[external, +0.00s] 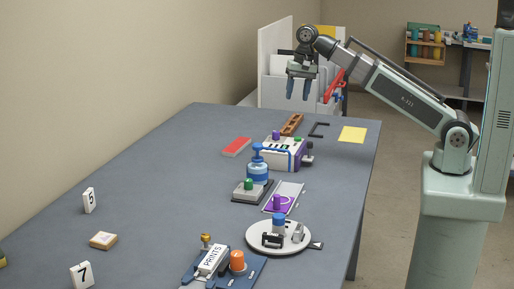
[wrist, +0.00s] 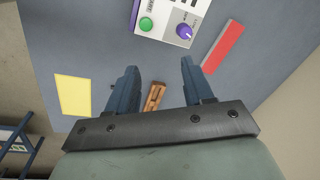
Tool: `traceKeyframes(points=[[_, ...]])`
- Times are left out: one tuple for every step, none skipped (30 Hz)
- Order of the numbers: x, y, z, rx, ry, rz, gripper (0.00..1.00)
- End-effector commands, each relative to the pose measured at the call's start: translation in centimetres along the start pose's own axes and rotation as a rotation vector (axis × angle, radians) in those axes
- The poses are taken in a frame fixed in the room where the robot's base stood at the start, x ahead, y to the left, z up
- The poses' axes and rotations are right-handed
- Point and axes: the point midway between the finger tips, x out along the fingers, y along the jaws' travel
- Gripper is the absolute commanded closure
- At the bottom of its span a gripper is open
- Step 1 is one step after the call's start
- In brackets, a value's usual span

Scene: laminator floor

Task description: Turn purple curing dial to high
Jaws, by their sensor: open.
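The purple dial (wrist: 184,30) sits on top of a white box (wrist: 170,8) at the top of the wrist view, with a pale pointer mark and print too small to read. A green button (wrist: 146,24) is beside it. In the external view the purple dial (external: 276,134) is on the white and purple box (external: 270,156) toward the far end of the table. My gripper (external: 298,90) is open and empty, high above the table's far end, well apart from the dial. Both fingers show in the wrist view.
A red block (external: 237,147), a brown wooden piece (external: 292,124), a black bracket (external: 319,130) and a yellow sheet (external: 353,134) lie around the box.

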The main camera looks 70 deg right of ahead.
Motion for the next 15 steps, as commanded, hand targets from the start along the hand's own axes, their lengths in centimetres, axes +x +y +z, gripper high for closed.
traceKeyframes(points=[[0.15,0.39,0.27,-0.044,0.004,-0.014,0.49],[0.2,0.48,0.36,-0.075,0.006,-0.022,0.49],[0.26,0.55,0.48,-0.12,0.01,-0.034,0.49],[0.31,0.6,0.56,-0.155,0.014,-0.043,0.49],[0.37,0.65,0.66,-0.193,0.017,-0.052,0.49],[0.44,0.71,0.78,-0.244,0.023,-0.064,0.49],[0.5,0.7,0.86,-0.29,0.028,-0.075,0.49],[0.55,0.72,0.95,-0.335,0.033,-0.084,0.49],[0.63,0.69,1.05,-0.402,0.042,-0.097,0.49],[0.68,0.62,1.08,-0.456,0.05,-0.107,0.49],[0.72,0.56,1.12,-0.51,0.058,-0.116,0.49],[0.73,0.4,1.12,-0.584,0.071,-0.128,0.49],[0.72,0.24,1.1,-0.639,0.081,-0.136,0.49],[0.71,0.09,1.07,-0.693,0.091,-0.143,0.49],[0.68,-0.15,1.02,-0.767,0.106,-0.152,0.49]])
